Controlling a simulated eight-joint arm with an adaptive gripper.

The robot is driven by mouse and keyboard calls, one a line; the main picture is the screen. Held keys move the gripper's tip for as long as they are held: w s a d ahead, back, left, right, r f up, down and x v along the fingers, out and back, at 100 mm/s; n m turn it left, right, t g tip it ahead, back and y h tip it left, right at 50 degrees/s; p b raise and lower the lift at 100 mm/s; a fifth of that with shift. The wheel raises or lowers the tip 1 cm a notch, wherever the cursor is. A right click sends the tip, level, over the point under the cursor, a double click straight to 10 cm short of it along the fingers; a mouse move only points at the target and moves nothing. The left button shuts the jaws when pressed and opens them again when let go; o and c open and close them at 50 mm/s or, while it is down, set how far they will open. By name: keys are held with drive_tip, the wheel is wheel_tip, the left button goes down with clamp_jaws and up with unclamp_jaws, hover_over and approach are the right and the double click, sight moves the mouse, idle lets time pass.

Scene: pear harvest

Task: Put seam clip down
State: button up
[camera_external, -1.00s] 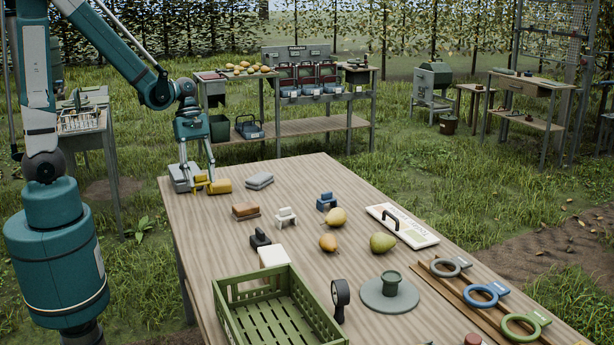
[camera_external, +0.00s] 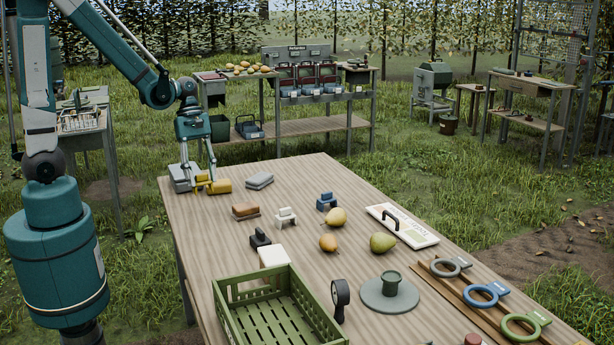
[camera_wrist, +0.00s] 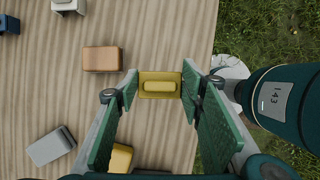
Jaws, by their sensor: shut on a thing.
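A yellow block-like clip (camera_wrist: 160,85) with a raised rounded bar on top sits between my fingertips in the wrist view; I take it as the seam clip. My gripper (camera_wrist: 158,88) is shut on it, low over the far left corner of the table. In the external view my gripper (camera_external: 193,180) points down beside yellow pieces (camera_external: 221,186); which of them is held is hard to tell there. A second yellow piece (camera_wrist: 120,158) lies close by in the wrist view, partly behind a finger. Whether the held clip touches the table is unclear.
A brown block (camera_external: 245,211) and a grey block (camera_external: 259,181) lie nearby on the wooden table (camera_external: 300,180). White and blue clips, pears and a green crate (camera_external: 225,307) stand closer to the camera. The table's left edge is near my gripper.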

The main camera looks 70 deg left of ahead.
drive_tip(key=w+d+r+p, duration=0.25)
drive_tip(key=w+d, duration=0.25)
drive_tip(key=d, duration=0.6)
drive_tip(key=w+d+r+p, duration=0.25)
drive_tip(key=w+d, duration=0.25)
drive_tip(key=d, duration=0.5)
drive_tip(key=d+r+m+p, duration=0.1)
drive_tip(key=d+r+p, duration=0.2)
drive_tip(key=d, duration=1.9)
drive_tip(key=shift+s+d+r, duration=0.2)
drive_tip(key=shift+d+r, duration=0.15)
hover_over(274, 254)
drive_tip(key=shift+f, duration=2.9)
drive_tip(key=shift+f+b, duration=0.45)
drive_tip(key=shift+f, duration=1.65)
drive_tip(key=shift+f, duration=0.2)
